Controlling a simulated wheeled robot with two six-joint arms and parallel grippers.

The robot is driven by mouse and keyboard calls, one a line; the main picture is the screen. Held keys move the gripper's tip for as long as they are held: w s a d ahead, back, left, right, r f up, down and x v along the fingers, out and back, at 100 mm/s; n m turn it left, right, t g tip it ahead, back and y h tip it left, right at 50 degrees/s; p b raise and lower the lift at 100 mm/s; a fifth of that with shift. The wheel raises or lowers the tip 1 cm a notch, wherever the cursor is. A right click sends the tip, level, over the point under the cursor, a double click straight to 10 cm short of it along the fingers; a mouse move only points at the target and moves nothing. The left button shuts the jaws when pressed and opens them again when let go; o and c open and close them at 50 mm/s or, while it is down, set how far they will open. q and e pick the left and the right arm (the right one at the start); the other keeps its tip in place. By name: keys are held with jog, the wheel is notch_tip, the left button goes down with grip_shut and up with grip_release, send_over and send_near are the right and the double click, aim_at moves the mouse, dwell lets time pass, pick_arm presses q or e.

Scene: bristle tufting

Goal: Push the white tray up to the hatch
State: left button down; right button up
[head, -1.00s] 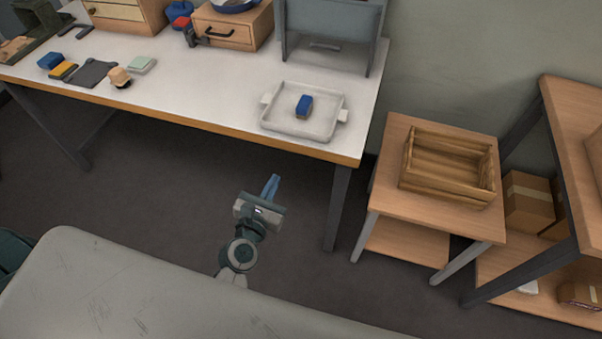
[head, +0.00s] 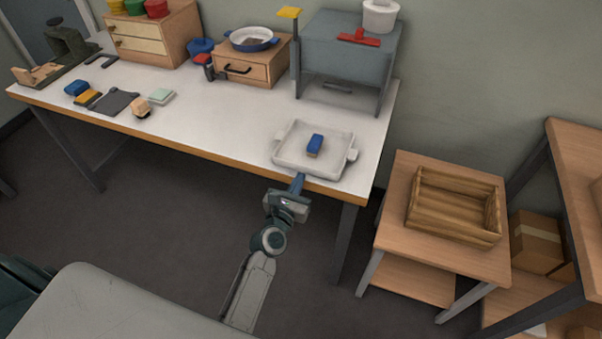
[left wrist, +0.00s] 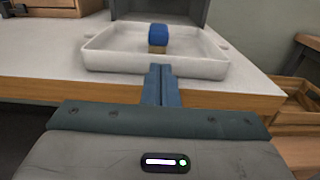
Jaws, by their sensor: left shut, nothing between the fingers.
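The white tray (head: 287,157) sits near the front edge of the white-topped table, with a small blue-topped brush (head: 315,144) in it. In the left wrist view the tray (left wrist: 110,63) is straight ahead, with the brush (left wrist: 158,38) standing in it. The hatch is probably the opening under the grey cabinet (head: 345,62), behind the tray. My left gripper (head: 297,180) is shut and empty at the tray's front side. Its closed blue fingers (left wrist: 158,80) reach the tray's front wall; I cannot tell whether they touch it. My right gripper is not in view.
A wooden crate (head: 452,208) stands on a side table at the right. A wooden drawer box (head: 240,68) with a blue pan (head: 251,39) is left of the cabinet. Several small items lie on the table's left. The tabletop between tray and cabinet looks clear.

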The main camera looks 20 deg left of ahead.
aim_at(306, 169)
pick_arm(q)
jog(key=shift+w, duration=1)
jog(key=w, duration=0.3)
jog(key=shift+d+r, duration=0.1)
jog(key=shift+w, duration=0.45)
jog(key=shift+s, duration=0.1)
jog(key=shift+d, duration=0.1)
